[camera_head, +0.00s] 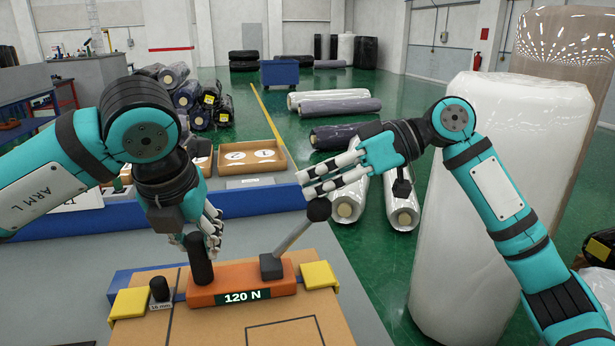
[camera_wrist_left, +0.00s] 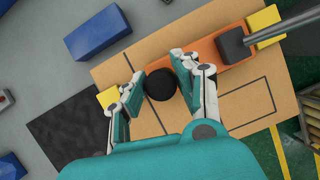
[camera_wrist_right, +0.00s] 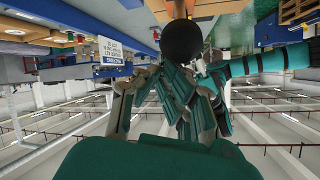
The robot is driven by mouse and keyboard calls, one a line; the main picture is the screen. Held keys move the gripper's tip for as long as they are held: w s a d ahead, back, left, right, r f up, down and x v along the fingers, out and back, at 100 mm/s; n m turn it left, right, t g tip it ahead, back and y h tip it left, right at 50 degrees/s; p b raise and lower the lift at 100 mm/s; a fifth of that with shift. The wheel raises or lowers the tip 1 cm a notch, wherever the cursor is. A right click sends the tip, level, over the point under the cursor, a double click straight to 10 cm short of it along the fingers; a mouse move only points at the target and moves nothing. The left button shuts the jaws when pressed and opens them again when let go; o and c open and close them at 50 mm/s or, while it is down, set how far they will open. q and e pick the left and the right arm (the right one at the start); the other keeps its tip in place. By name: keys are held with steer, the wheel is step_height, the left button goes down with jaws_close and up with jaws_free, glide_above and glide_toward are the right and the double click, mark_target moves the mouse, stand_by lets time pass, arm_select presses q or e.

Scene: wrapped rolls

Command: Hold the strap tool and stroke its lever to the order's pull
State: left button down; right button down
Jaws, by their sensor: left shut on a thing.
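The orange strap tool (camera_head: 243,281) sits on a cardboard box (camera_head: 230,325), and its label reads 120 N. Its black upright grip (camera_head: 199,262) stands at the left end. My left gripper (camera_head: 212,232) is shut on this grip; the grip's round top (camera_wrist_left: 160,85) shows between the fingers in the left wrist view. The grey lever (camera_head: 294,232) leans up to the right and ends in a black knob (camera_head: 318,209). My right gripper (camera_head: 306,181) is open just above the knob. In the right wrist view the knob (camera_wrist_right: 182,41) is beyond the fingertips, apparently not gripped.
Yellow pieces (camera_head: 319,275) flank the tool on the box. A small black knob (camera_head: 160,290) with a 16 mm tag stands at left. A tall wrapped roll (camera_head: 480,210) stands to the right. A wooden tray (camera_head: 253,156) lies behind on the blue-edged bench.

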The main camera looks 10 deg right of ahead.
steer(key=shift+d+f, duration=0.2)
stand_by(0.3)
steer(key=shift+d, duration=0.1)
steer(key=v, duration=0.9)
steer(key=shift+d, duration=0.45)
stand_by(1.5)
steer(key=a+r+h, duration=0.3)
steer(key=a, duration=0.4)
steer(key=a+r+h, duration=0.4)
steer(key=a, duration=0.4)
steer(key=shift+a+r+n, duration=0.2)
steer(key=shift+r+n, duration=0.1)
steer(key=shift+r, duration=0.05)
